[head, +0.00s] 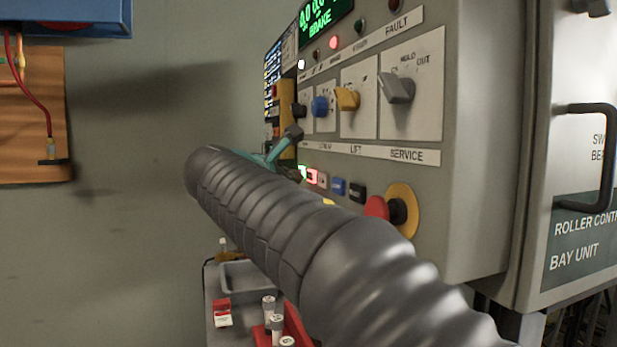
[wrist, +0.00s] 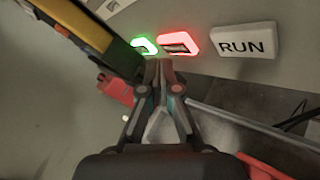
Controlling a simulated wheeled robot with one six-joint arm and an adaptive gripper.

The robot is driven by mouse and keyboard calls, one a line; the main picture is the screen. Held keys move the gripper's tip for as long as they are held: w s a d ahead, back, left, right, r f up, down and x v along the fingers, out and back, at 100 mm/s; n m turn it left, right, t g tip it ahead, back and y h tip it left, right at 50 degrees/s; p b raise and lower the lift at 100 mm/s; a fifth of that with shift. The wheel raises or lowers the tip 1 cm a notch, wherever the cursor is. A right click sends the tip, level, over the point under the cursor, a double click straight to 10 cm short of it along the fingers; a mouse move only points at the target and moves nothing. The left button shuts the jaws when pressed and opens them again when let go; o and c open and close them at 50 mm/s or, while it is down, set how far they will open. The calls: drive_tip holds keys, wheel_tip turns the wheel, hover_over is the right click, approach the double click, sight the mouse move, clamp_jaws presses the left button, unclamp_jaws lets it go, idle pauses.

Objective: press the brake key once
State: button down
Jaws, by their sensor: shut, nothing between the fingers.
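In the wrist view, my gripper (wrist: 158,65) is shut and empty. Its fingertips are at the panel, in front of or against the lower edge of a red-lit key (wrist: 178,43); I cannot tell whether they touch. A green-lit key (wrist: 145,46) is just left of it, partly behind a dark bar. A white key marked RUN (wrist: 246,40) is on the right. No BRAKE label is readable on a key. In the head view, the green-lit key (head: 302,172) and red-lit key (head: 312,177) show just above my arm, which hides my fingertips.
The grey control panel (head: 465,120) has a green display (head: 322,18) reading BRAKE, a lit red lamp (head: 334,42), rotary knobs, a blue key (head: 338,187), a black key (head: 357,192) and a red stop button (head: 377,207). A grey tray (head: 247,275) and red holder (head: 295,328) lie below.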

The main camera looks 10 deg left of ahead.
drive_tip(key=shift+w+d, duration=0.1)
drive_tip(key=shift+w+d, duration=0.2)
drive_tip(key=shift+d, duration=0.1)
drive_tip(key=shift+w+d, duration=0.2)
drive_tip(key=shift+d, duration=0.1)
idle(1.0)
drive_tip(key=shift+s+a+p, duration=0.1)
drive_tip(key=shift+a+p, duration=0.05)
drive_tip(key=shift+p, duration=0.15)
drive_tip(key=shift+s+a, duration=0.35)
drive_tip(key=shift+a, duration=0.2)
drive_tip(key=shift+p, duration=0.3)
drive_tip(key=shift+s+a+p, duration=0.3)
drive_tip(key=shift+s+a, duration=0.15)
drive_tip(key=shift+a, duration=0.25)
drive_tip(key=shift+s+a+p, duration=0.3)
drive_tip(key=shift+s+a, duration=0.1)
drive_tip(key=shift+a, duration=0.3)
drive_tip(key=shift+s+a+p, duration=0.3)
drive_tip(key=shift+s+a, duration=0.15)
drive_tip(key=shift+a, duration=0.25)
